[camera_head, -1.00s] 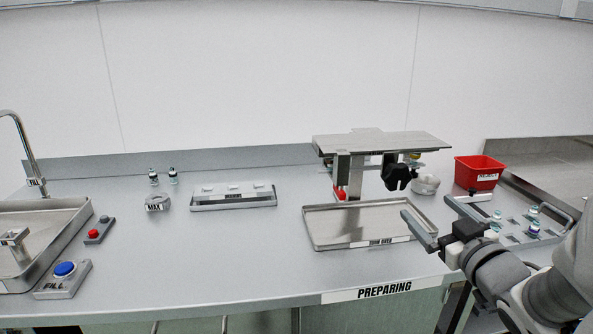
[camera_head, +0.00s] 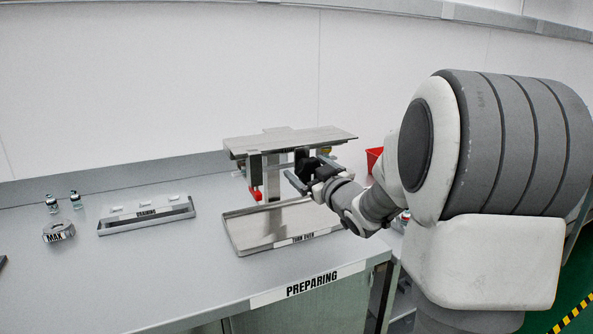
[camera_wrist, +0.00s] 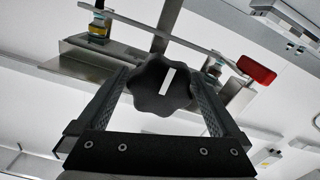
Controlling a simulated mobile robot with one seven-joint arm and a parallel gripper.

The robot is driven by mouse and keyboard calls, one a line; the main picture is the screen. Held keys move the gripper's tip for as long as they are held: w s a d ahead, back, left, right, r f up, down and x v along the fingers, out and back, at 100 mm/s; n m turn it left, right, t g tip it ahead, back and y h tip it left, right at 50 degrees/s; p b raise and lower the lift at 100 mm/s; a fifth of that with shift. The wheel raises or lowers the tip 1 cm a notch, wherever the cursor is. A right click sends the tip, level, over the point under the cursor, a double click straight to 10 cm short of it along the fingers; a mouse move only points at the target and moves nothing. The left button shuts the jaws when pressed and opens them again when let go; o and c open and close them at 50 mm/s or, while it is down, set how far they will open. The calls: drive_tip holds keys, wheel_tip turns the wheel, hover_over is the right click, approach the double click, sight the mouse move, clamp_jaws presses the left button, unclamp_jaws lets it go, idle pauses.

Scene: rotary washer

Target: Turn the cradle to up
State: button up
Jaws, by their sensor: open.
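The rotary stand, with a flat metal top plate (camera_head: 290,140), rises behind a shallow tray labelled TURN OVER (camera_head: 255,243). Its black lobed knob (camera_head: 307,162) faces my gripper (camera_head: 302,182). In the wrist view the knob (camera_wrist: 162,88) shows a white line, slightly tilted, and lies between the fingers of my open gripper (camera_wrist: 165,84). I cannot tell if the fingers touch it. Behind the knob, the cradle's slanted bar (camera_wrist: 130,20) has vials at both sides, one at the upper left (camera_wrist: 99,30). A red-ended lever (camera_wrist: 257,69) is at the right.
A red bin (camera_head: 373,157) is partly hidden behind my arm. A WASHING rack (camera_head: 146,215), a MAX ring (camera_head: 59,232) and two small vials (camera_head: 64,202) stand on the left of the counter. The counter front, labelled PREPARING (camera_head: 310,285), is clear.

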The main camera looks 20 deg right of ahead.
drive_tip(key=shift+w+a, duration=0.1)
drive_tip(key=shift+w, duration=0.5)
clamp_jaws()
